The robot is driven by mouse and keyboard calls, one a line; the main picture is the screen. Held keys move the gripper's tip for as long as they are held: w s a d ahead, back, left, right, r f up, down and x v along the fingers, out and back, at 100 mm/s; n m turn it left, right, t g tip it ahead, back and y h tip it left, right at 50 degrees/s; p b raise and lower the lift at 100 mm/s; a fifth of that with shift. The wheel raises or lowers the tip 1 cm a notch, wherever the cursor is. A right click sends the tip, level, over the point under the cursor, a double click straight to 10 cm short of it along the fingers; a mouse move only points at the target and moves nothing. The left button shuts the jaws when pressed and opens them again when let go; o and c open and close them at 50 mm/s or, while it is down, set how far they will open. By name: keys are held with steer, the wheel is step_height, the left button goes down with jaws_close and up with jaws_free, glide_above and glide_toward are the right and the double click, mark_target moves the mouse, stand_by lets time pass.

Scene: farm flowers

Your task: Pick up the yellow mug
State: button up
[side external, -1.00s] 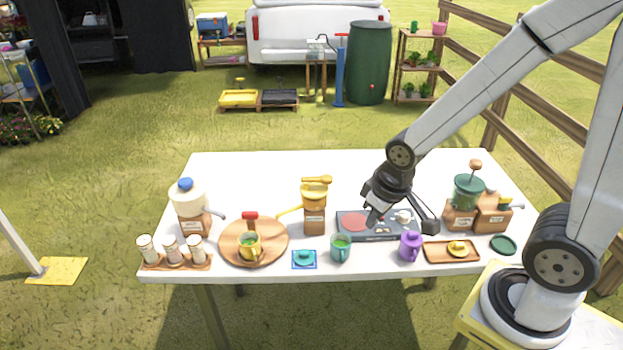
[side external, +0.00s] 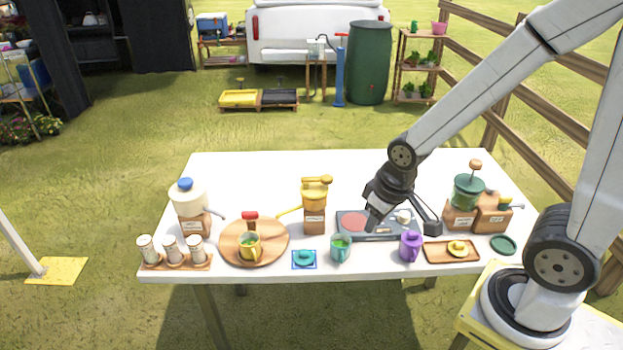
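The yellow mug (side external: 250,247) stands upright on a round wooden board (side external: 275,248) at the left part of the white table. It has green contents at its top and a handle on its front side. My gripper (side external: 404,228) is well to the right of it, low over a dark grey panel with a red disc (side external: 355,222). The fingers are spread wide apart. A small pale object (side external: 403,216) on the panel shows between them, and no finger visibly grips it.
A teal mug (side external: 340,248), a blue coaster with a teal item (side external: 304,259) and a purple mug (side external: 410,246) stand along the front. A yellow-topped dispenser (side external: 314,210) stands between my gripper and the board. The table's back strip (side external: 260,175) is clear.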

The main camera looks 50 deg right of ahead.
steer(key=o, duration=0.7)
steer(key=shift+o, duration=0.2)
steer(key=n+t, duration=0.2)
steer(key=t, duration=0.3)
glide_toward(251, 250)
steer(key=s+d+r, duration=0.4)
steer(key=s+d, duration=0.2)
steer(key=d, duration=0.3)
steer(key=w+a+f+n+t+y, duration=0.1)
steer(key=w+a+f+t+y, duration=0.3)
steer(key=w+f, duration=0.3)
steer(key=shift+w+a+f+n+t, duration=0.2)
steer(key=shift+a+f+n+t, duration=0.1)
steer(key=shift+a+f+t, duration=0.5)
steer(key=shift+x, duration=1.3)
steer(key=shift+w, duration=0.1)
